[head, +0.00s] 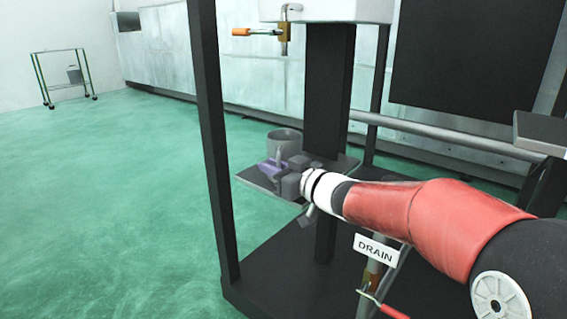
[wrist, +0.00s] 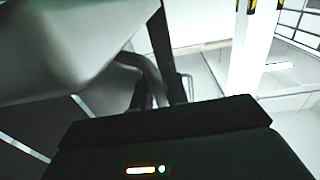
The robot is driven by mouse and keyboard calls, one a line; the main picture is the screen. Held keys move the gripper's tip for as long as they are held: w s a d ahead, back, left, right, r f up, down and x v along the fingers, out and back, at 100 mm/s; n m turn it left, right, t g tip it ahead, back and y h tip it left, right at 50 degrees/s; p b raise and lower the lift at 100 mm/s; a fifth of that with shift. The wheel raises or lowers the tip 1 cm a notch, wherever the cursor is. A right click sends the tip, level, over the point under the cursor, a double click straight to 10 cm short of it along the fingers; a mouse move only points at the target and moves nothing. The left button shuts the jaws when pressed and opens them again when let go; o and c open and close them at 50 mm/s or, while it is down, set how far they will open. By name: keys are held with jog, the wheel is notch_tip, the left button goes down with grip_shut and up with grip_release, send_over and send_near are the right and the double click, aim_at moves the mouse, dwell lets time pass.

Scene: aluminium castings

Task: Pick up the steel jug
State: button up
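The steel jug (head: 286,139) is a grey, round vessel on a small dark shelf (head: 257,181) of the black frame in the head view. My gripper (head: 276,161) reaches in from the right, low at the near side of the jug, and hides its lower part. Purplish and grey parts show at the gripper's end beside the jug. I cannot tell whether the fingers are around the jug's handle or touching it. The wrist view shows the dark gripper body but not clearly the fingers or the jug.
A tap with an orange lever (head: 243,32) hangs below a white tank (head: 325,10) above the shelf. A black post (head: 214,140) stands left of the shelf. A DRAIN sign (head: 376,249) is below my arm. A wheeled cart (head: 66,88) stands far left. Green floor there is clear.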

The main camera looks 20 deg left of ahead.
grip_shut()
jog(key=shift+r, duration=0.2)
dwell(0.3)
